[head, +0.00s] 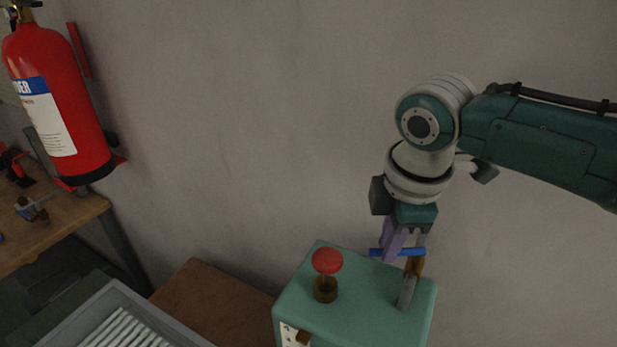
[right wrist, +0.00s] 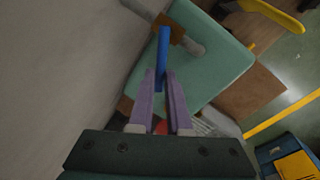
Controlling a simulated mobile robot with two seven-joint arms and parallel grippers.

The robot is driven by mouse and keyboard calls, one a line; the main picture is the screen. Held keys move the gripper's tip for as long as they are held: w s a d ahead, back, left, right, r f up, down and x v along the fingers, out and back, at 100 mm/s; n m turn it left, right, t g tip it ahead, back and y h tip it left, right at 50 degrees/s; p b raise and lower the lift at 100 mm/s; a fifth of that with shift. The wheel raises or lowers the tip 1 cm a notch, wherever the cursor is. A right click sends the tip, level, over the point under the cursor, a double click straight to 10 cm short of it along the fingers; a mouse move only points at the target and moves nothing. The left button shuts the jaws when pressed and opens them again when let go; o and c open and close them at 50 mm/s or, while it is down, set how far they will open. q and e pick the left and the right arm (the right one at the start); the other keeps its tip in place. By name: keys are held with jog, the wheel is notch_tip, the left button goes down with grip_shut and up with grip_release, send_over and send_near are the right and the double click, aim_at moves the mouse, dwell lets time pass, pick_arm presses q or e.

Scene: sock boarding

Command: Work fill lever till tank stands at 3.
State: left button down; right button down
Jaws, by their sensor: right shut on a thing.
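The fill lever's blue handle (head: 385,252) is a short bar above the right part of a green box (head: 365,285). It joins a brown piece (head: 414,266) on a grey post (head: 406,293). My right gripper (head: 396,253) points down with its purple fingers shut on the handle. In the right wrist view, the blue handle (right wrist: 164,45) runs out from between the fingertips (right wrist: 161,76). A white panel (head: 291,336) on the box's front is cut off by the picture's edge; no tank reading is legible. My left gripper is out of view.
A red mushroom knob (head: 327,261) stands on the box, left of the lever. A grey tray (head: 118,289) with white rods and a brown surface (head: 205,295) lie to the left. A fire extinguisher (head: 60,110) hangs on the wall (head: 240,120), which rises close behind the box.

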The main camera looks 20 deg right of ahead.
dwell(0.5)
jog(key=shift+w+r+m, duration=0.1)
jog(key=shift+w+m, duration=0.25)
jog(key=shift+m, duration=0.45)
jog(key=shift+w+d+m+h+p, duration=0.2)
jog(key=shift+w+m+h+p, duration=0.1)
jog(key=shift+m, duration=0.5)
jog(key=m, duration=0.1)
jog(key=d+m, duration=0.1)
jog(key=shift+w+m+g, duration=0.3)
jog(key=shift+w, duration=0.1)
jog(key=c, duration=0.9)
grip_release()
jog(key=shift+o, duration=0.2)
jog(key=shift+a, duration=0.1)
